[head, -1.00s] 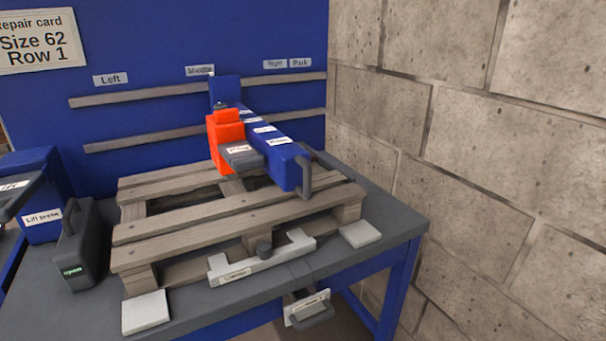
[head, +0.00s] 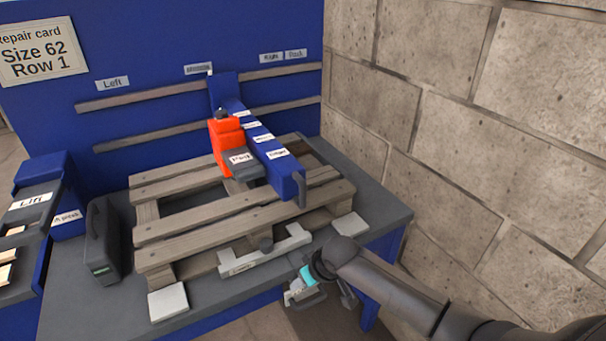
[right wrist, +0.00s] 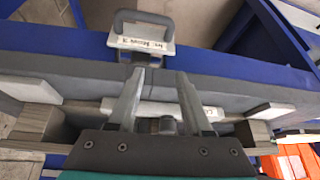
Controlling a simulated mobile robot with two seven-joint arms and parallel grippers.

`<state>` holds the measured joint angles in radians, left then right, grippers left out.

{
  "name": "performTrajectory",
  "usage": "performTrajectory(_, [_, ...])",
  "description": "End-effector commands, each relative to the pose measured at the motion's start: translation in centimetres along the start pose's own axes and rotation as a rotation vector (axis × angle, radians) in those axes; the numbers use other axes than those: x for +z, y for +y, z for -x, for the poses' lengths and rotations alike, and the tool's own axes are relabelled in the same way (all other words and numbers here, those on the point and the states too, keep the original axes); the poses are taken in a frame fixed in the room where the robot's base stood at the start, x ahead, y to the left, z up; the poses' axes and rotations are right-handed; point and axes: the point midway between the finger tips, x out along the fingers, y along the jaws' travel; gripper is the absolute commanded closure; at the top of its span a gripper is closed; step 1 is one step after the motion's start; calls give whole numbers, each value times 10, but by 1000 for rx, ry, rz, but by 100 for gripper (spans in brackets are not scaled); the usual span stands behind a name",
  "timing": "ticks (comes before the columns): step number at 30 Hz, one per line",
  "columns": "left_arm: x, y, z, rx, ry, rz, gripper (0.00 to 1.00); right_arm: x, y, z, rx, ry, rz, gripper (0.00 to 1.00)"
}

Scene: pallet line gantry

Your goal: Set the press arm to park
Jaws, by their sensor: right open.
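The press arm (head: 262,150) is a blue beam over the pallet, with a dark handle (head: 300,188) at its near end and an orange and grey head (head: 226,145) on its left side. Its far end stands under the middle sign on the blue back panel. The Park sign (head: 296,54) is at the far right of that panel. My right gripper (right wrist: 158,88) is open and empty in the right wrist view. In the head view my right arm reaches in low at the front right, below and apart from the press arm handle. My left gripper is out of view.
A wooden pallet (head: 190,236) lies on the grey bench. A pale bar with a dark knob (head: 262,255) lies along its front. A labelled plate with a handle (right wrist: 140,42) hangs at the bench's front edge. A block wall (head: 470,130) closes the right side.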

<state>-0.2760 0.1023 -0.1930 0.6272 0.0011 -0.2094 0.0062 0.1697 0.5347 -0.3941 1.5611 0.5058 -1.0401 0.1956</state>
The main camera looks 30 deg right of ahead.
Motion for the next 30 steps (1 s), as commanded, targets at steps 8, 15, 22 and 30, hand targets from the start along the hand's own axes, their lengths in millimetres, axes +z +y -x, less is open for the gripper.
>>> performTrajectory(8, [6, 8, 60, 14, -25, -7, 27, -120, -14, 174, -51, -5, 119, 50])
performTrajectory(15, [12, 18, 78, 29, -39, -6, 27, -153, 5, 260, -24, -53, 122, 50])
performTrajectory(22, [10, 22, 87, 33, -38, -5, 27, -165, 23, 313, 0, -88, 89, 50])
performTrajectory(30, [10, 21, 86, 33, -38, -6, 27, -163, 26, 304, 2, -100, 78, 50])
